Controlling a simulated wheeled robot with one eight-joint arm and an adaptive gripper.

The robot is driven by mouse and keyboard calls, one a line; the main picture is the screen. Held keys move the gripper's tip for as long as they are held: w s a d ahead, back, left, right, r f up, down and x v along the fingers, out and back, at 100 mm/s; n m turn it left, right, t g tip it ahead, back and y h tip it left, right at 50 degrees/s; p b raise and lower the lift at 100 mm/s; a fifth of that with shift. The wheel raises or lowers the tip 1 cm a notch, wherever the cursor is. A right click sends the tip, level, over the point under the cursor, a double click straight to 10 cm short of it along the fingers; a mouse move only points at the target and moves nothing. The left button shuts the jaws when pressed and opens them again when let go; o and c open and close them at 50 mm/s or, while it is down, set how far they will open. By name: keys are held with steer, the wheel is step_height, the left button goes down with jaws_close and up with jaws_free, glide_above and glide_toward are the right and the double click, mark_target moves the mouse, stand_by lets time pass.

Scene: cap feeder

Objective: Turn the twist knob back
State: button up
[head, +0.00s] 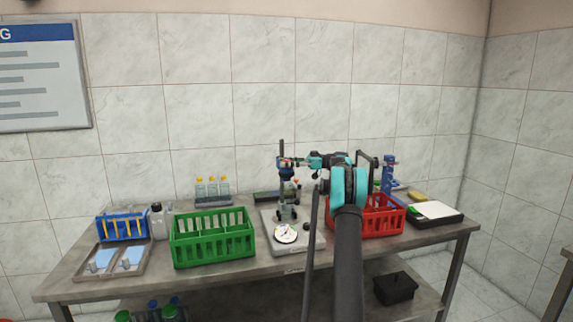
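A small upright device with a post and a blue-dark body (286,185) stands on a pale base plate (270,232) at the middle of the table. A round white dial (285,233) lies at the front of the plate. My arm reaches in from the front right, and my gripper (288,162) points left at the upper part of the device, level with its post. The gripper is too small here to show whether its fingers are open or touching anything. I cannot make out the twist knob clearly; the gripper may cover it.
A green crate (212,258) stands left of the device and a red crate (385,225) right of it, partly behind my arm. Farther left are a blue rack (122,226), a white bottle (158,222) and a metal tray (107,272). Capped bottles (212,188) stand behind.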

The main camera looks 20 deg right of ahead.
steer(key=shift+o, duration=0.9)
steer(key=s+d, duration=0.2)
steer(key=d, duration=1)
